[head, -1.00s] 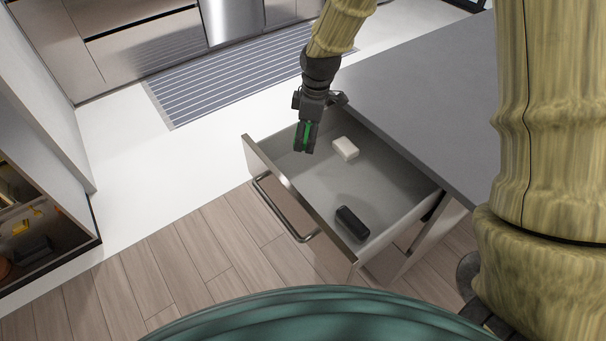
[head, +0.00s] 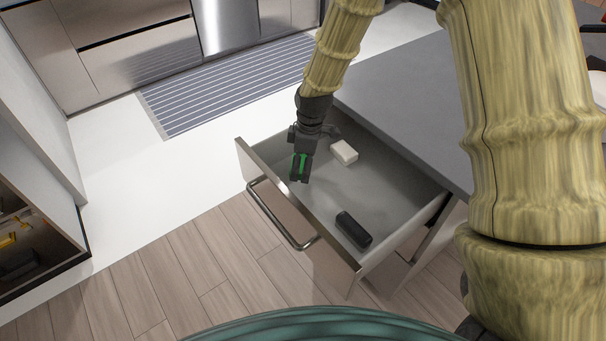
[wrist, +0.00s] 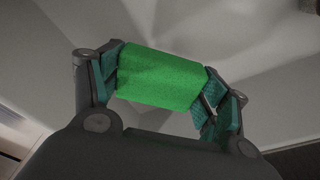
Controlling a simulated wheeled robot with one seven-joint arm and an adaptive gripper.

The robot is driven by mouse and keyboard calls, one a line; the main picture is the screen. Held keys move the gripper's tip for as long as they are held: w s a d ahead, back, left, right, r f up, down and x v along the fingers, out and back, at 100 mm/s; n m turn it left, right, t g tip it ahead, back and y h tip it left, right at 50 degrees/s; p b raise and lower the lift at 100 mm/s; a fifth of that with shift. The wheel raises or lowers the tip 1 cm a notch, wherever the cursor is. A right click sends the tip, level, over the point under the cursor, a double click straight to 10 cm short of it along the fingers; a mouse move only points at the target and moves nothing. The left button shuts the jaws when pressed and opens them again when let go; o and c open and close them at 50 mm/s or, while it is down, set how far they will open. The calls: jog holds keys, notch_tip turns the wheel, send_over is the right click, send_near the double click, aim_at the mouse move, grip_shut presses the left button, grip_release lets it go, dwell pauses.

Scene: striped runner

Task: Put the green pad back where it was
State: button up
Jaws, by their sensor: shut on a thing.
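The green pad (wrist: 160,78) is held between the two fingers of my gripper (wrist: 165,90) in the wrist view. In the head view my gripper (head: 300,168) points down over the left part of an open drawer (head: 375,195). A strip of the green pad (head: 300,162) shows between its fingers. The gripper is shut on the pad. I cannot tell whether the pad touches the drawer floor. A white block (head: 344,152) lies in the drawer to the right of the gripper. A black rounded object (head: 353,229) lies near the drawer's front right.
The drawer front with its bar handle (head: 280,220) stands out over the wooden floor (head: 190,270). A grey countertop (head: 410,100) overhangs the drawer's back. The drawer floor between the black object and the gripper is clear. A striped runner (head: 225,90) lies beyond.

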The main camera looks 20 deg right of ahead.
jog(key=shift+f, duration=2.25)
jog(key=shift+f, duration=0.1)
jog(key=o, duration=1.3)
jog(key=shift+c, duration=0.2)
jog(key=r, duration=0.4)
jog(key=d+r, duration=0.1)
jog(key=r, duration=0.7)
jog(key=shift+s+d, duration=0.2)
jog(key=shift+s, duration=0.15)
